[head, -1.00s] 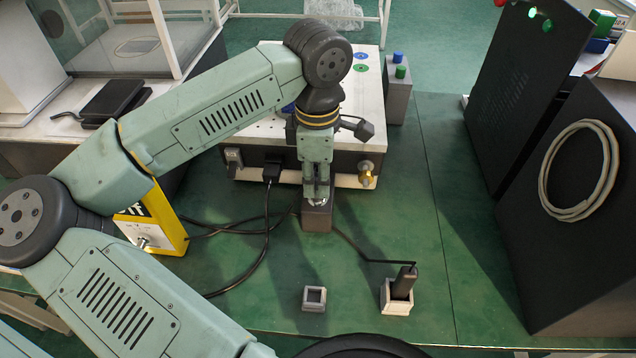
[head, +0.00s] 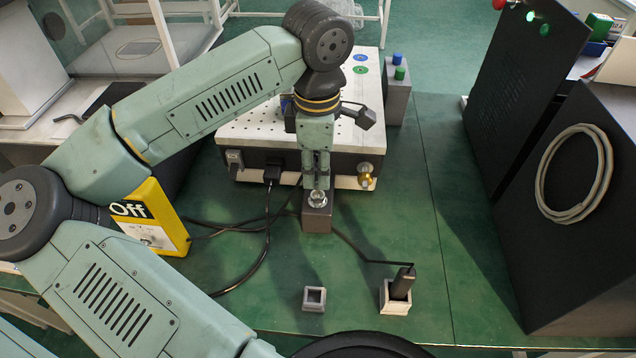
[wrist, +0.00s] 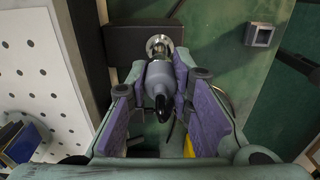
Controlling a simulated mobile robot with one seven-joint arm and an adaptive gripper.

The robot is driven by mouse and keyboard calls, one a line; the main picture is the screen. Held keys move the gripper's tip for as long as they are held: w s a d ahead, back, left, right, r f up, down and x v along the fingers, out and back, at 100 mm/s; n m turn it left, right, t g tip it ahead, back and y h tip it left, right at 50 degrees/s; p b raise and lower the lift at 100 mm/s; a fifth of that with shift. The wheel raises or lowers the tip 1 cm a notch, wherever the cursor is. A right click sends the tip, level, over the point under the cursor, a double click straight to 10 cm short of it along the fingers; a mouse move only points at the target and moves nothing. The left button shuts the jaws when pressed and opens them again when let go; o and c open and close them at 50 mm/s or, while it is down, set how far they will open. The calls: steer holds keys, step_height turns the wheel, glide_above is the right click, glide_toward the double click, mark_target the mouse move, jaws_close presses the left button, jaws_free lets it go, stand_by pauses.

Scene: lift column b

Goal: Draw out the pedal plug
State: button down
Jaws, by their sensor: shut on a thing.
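My gripper (wrist: 158,95) is shut on a grey plug (wrist: 160,76) with a black end, held between the purple finger pads in the wrist view. Beyond the plug is a round silver socket (wrist: 159,46) on a dark block. In the head view my gripper (head: 317,184) points down just above this block (head: 317,220), and the silver socket (head: 317,198) shows on its top. The plug is mostly hidden by the fingers there. I cannot tell whether its far end is still inside the socket.
An empty square holder (head: 314,299) and a second holder (head: 394,308) with a black upright piece (head: 402,283) stand in front. A yellow "Off" box (head: 160,222) and black cables (head: 264,257) lie left.

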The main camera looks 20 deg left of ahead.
steer(key=shift+r+p, duration=0.85)
steer(key=shift+r, duration=1.3)
